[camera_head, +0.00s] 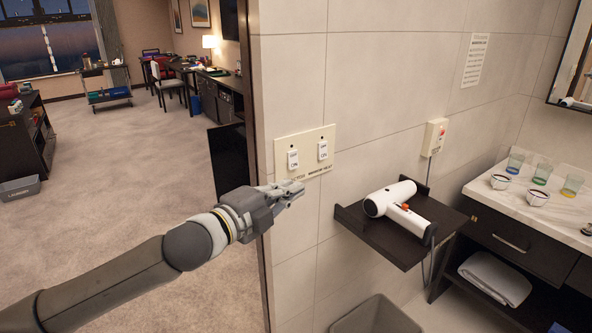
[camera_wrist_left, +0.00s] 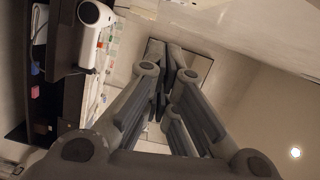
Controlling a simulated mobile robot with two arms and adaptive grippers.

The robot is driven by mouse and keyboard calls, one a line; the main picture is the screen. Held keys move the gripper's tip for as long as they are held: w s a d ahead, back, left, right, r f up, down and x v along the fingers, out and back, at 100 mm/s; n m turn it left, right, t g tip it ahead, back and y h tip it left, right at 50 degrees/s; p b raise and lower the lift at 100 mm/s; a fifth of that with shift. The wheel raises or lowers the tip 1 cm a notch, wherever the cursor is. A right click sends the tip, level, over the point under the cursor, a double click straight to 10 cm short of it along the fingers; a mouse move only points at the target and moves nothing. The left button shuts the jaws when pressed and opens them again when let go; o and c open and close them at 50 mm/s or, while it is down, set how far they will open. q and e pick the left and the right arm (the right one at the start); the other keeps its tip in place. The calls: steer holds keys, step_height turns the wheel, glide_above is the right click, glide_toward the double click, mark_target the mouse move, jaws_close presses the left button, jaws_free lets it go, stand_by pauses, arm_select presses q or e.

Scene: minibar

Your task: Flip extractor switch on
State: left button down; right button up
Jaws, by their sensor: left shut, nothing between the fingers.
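A cream switch plate (camera_head: 305,151) is on the tiled wall in the head view. It carries two white switches, a left one (camera_head: 292,160) and a right one (camera_head: 322,150), each with a small label. My left gripper (camera_head: 297,190) is shut and empty, a little below the plate and apart from the switches in the picture. In the left wrist view its fingers (camera_wrist_left: 165,85) are together with nothing between them. My right gripper is not in view.
A white hair dryer (camera_head: 395,205) lies on a dark wall shelf (camera_head: 405,244) right of my gripper. A grey bin (camera_head: 376,318) stands below. A counter (camera_head: 545,208) with several glasses is at the right. A doorway edge (camera_head: 256,130) is left of the plate, with open carpet beyond.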

mark_target(294, 160)
arm_select(q)
steer(key=w+p, duration=0.1)
steer(key=w, duration=0.1)
steer(key=w+d+p, duration=0.1)
steer(key=w, duration=0.2)
steer(key=w+p, duration=0.1)
steer(key=w, duration=0.2)
steer(key=shift+d+f, duration=0.35)
steer(key=shift+w+a+f+m, duration=0.3)
steer(key=shift+w+m, duration=0.05)
steer(key=shift+m, duration=0.15)
steer(key=shift+r, duration=0.15)
steer(key=shift+s+d, duration=0.1)
